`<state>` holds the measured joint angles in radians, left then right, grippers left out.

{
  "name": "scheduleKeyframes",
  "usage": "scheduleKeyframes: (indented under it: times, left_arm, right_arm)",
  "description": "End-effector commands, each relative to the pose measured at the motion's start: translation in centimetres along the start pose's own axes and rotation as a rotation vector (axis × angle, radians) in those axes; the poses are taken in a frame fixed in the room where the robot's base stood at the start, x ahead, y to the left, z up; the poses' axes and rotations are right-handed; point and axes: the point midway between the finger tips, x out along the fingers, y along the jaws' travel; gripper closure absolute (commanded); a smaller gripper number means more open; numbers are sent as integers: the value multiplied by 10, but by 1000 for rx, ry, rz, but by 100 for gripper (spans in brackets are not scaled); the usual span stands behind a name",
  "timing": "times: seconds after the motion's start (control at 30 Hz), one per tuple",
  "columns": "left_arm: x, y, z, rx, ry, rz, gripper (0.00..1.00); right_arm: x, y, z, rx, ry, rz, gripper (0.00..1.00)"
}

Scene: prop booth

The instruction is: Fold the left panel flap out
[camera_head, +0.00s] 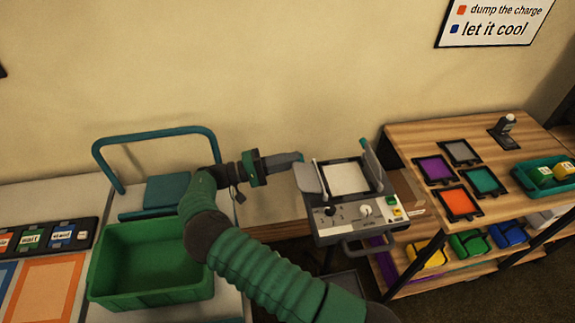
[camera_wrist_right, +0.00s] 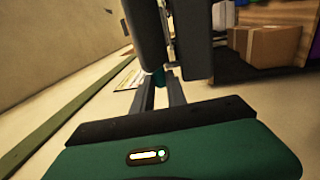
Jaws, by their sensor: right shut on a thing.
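The control panel (camera_head: 349,178) is a grey box with a pale square face, knobs and a front handle. Its left panel flap (camera_head: 308,180) is a grey plate at the left edge, tilted up. The right flap (camera_head: 373,164) stands up on the other side. My right gripper (camera_head: 301,158) reaches in from the left, shut on the left flap near its top; the exact contact is hard to see. In the right wrist view, the gripper fingers (camera_wrist_right: 160,92) point at dark grey slabs (camera_wrist_right: 150,40). My left gripper is not in view.
A green bin (camera_head: 150,290) and a teal-railed cart (camera_head: 160,135) stand left. A wooden shelf (camera_head: 420,135) with coloured square frames and pouches stands close on the right. A cardboard box (camera_wrist_right: 265,45) shows in the wrist view. The wall is behind.

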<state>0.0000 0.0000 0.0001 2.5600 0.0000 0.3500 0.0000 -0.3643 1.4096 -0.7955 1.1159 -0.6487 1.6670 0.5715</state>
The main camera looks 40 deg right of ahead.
Motion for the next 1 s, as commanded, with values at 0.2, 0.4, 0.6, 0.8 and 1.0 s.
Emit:
scheduleKeyframes:
  times: [0.2, 0.4, 0.6, 0.8, 1.0]
  left_arm:
    - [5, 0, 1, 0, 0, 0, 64]
    - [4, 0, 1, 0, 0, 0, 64]
    - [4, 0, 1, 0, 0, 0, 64]
    - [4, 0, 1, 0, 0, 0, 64]
    - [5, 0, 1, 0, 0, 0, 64]
  right_arm:
    - [3, -4, 2, -7, -8, 18, 100]
    - [3, -4, 2, -7, -9, 18, 100]
    - [3, -4, 2, -7, -9, 17, 71]
    - [1, -3, 1, -5, -6, 19, 60]
    - [0, -3, 1, -5, -4, 18, 60]
